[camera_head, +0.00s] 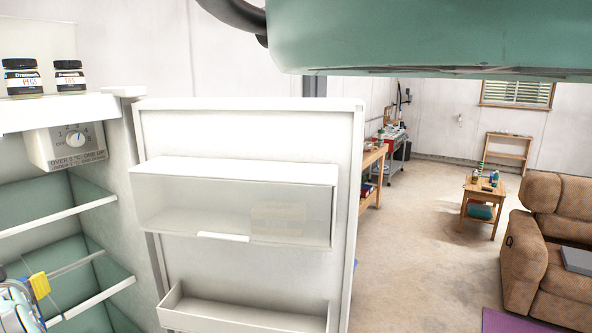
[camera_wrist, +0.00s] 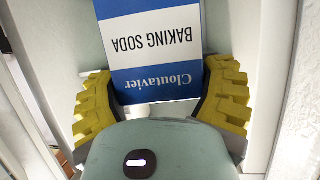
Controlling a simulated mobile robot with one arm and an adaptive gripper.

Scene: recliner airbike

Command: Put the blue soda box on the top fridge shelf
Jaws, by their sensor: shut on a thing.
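The blue soda box (camera_wrist: 155,50) is a blue and white baking soda box, its lettering upside down in the wrist view. My gripper (camera_wrist: 162,98) has its yellow fingers on both sides of the box and is shut on it. In the head view my gripper (camera_head: 38,287) shows at the lower left edge, inside the open fridge, near the lower white-edged shelf (camera_head: 95,301). The box cannot be made out there. The top fridge shelf (camera_head: 62,215) has a white front edge and lies above my gripper, below the dial box (camera_head: 66,146).
The open fridge door (camera_head: 245,265) stands to the right of the shelves, with a clear covered bin (camera_head: 238,203) and a lower door tray (camera_head: 245,311). Two dark jars (camera_head: 69,77) stand above the dial. A brown recliner (camera_head: 550,240) and low table (camera_head: 480,205) are far right.

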